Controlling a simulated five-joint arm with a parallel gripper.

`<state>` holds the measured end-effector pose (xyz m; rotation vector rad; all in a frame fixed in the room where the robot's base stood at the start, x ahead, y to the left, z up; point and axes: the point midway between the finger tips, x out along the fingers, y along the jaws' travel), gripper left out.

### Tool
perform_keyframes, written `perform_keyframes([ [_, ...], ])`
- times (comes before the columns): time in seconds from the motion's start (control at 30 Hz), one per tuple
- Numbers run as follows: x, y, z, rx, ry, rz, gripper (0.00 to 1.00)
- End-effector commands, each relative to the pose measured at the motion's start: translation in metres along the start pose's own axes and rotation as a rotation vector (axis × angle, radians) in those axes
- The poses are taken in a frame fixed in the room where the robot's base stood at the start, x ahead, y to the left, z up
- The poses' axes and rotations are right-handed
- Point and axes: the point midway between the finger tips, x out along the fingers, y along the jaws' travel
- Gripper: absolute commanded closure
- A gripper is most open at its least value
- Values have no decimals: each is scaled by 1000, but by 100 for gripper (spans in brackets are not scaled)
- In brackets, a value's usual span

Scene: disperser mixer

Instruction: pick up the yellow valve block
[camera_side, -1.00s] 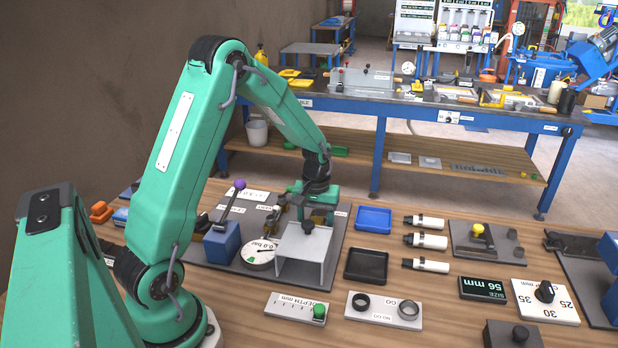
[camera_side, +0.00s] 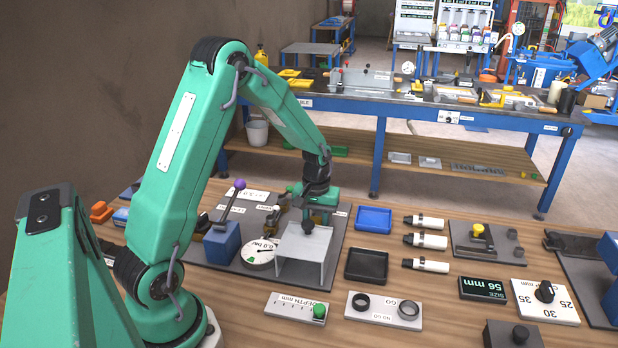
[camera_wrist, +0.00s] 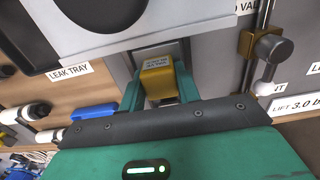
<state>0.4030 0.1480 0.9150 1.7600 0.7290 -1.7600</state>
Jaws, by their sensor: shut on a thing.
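The yellow valve block (camera_wrist: 158,80) shows in the wrist view, upper middle, with small print on its top face. The two green fingers of my gripper (camera_wrist: 158,92) sit on either side of it and are shut on it. A grey surface lies just beyond and below the block. In the side view my gripper (camera_side: 318,202) points down over the grey plate (camera_side: 225,268), behind a light grey stand.
The light grey stand (camera_side: 300,258) with a dark knob is close in front of my gripper. A pressure dial (camera_side: 259,254) and a purple-knobbed lever (camera_side: 238,186) on a blue block are to its left. A blue tray (camera_side: 373,219) and black tray (camera_side: 366,265) are to its right.

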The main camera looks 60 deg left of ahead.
Motion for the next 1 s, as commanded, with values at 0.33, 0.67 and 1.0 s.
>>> perform_keyframes([
  [0.33,-10,0,-1,0,2,1,97],
  [0.67,-54,0,-1,0,6,3,97],
  [1.0,-95,0,0,0,2,1,97],
])
